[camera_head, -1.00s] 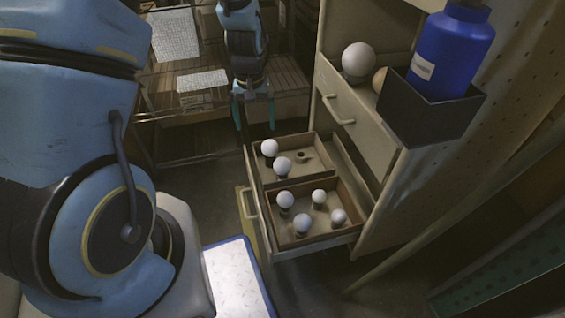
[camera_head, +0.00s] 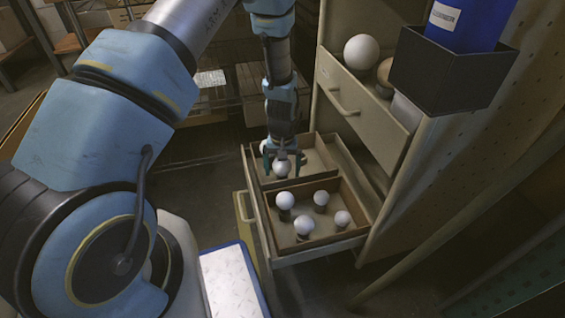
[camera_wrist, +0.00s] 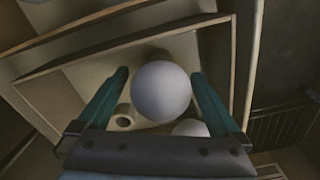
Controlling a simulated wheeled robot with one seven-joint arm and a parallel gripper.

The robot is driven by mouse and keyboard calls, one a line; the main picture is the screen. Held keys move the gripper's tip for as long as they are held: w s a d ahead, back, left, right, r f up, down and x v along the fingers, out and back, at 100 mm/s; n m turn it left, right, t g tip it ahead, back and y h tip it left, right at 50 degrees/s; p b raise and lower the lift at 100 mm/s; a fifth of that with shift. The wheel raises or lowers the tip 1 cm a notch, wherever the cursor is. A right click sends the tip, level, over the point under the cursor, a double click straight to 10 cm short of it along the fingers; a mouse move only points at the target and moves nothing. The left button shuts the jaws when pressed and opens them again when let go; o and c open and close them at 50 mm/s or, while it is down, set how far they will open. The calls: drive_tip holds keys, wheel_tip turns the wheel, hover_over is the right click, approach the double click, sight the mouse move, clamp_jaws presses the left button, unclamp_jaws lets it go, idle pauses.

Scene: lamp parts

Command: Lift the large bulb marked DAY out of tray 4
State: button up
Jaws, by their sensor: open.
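My gripper (camera_head: 284,165) is open over the rear tray (camera_head: 322,168) of the pulled-out drawer. In the wrist view its two teal fingers (camera_wrist: 163,97) stand on either side of a large pale round bulb (camera_wrist: 161,92), with a gap at each side. A second bulb (camera_wrist: 190,128) shows partly behind it at the lower right, and a small hollow ring (camera_wrist: 123,118) stands at the left. In the head view one white bulb (camera_head: 282,169) shows at the fingers; the other is hidden by the gripper. No DAY mark or tray number is readable.
The front tray (camera_head: 326,238) holds several bulbs, one (camera_head: 285,200) close to the gripper. The cabinet (camera_head: 345,85) rises at the right, with a white globe (camera_head: 361,51) and a dark box (camera_head: 450,70) holding a blue bottle (camera_head: 470,22).

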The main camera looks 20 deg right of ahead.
drive_tip(key=shift+f, duration=0.9)
drive_tip(key=c, duration=1.2)
drive_tip(key=shift+o, duration=0.2)
drive_tip(key=shift+r+p, duration=0.7)
drive_tip(key=shift+r, duration=0.2)
drive_tip(key=shift+r+p, duration=1.6)
drive_tip(key=shift+r, duration=0.15)
drive_tip(key=shift+r+p, duration=1.75)
drive_tip(key=shift+r, duration=0.3)
